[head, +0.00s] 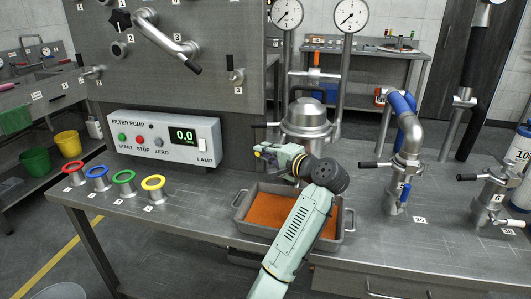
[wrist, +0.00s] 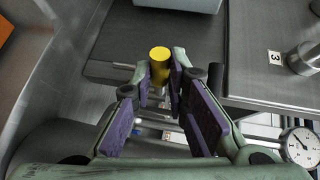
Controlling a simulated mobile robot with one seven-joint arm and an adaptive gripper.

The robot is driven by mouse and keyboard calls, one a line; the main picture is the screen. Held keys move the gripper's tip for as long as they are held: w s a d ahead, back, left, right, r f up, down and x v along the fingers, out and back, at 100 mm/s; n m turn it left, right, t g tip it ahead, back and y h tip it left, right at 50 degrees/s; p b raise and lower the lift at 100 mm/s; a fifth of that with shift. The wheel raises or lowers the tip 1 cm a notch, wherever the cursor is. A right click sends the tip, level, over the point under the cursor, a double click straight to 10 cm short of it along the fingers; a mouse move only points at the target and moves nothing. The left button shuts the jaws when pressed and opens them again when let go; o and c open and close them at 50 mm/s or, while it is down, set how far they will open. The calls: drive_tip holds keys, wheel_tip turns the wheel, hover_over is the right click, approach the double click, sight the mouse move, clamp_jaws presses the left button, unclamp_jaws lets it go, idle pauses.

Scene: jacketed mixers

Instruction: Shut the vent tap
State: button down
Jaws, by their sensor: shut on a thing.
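My gripper (head: 262,152) is in front of the domed steel vessel (head: 306,118), above the near bench, with its jaws pointing left. In the wrist view my gripper (wrist: 159,80) has its purple-padded fingers closed around a yellow round-ended piece (wrist: 159,55). A bit of the yellow piece (head: 259,150) also shows at the fingertips in the head view. It looks like a tap handle, but its body is hidden, so I cannot tell which tap it belongs to. A black lever (head: 262,125) sticks out left of the vessel, just above my gripper.
A tray of orange material (head: 238,217) lies under my arm. The filter pump box (head: 165,138) and several coloured rings, including a yellow one (head: 153,183), stand at left. Piped valves (head: 404,165) stand at right. Gauges (head: 350,15) rise behind the vessel.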

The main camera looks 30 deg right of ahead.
drive_tip(key=c, duration=1.6)
unclamp_jaws()
drive_tip(key=shift+o, duration=0.2)
drive_tip(key=v, duration=1.2)
drive_tip(key=shift+r, duration=0.1)
drive_tip(key=shift+c, duration=0.2)
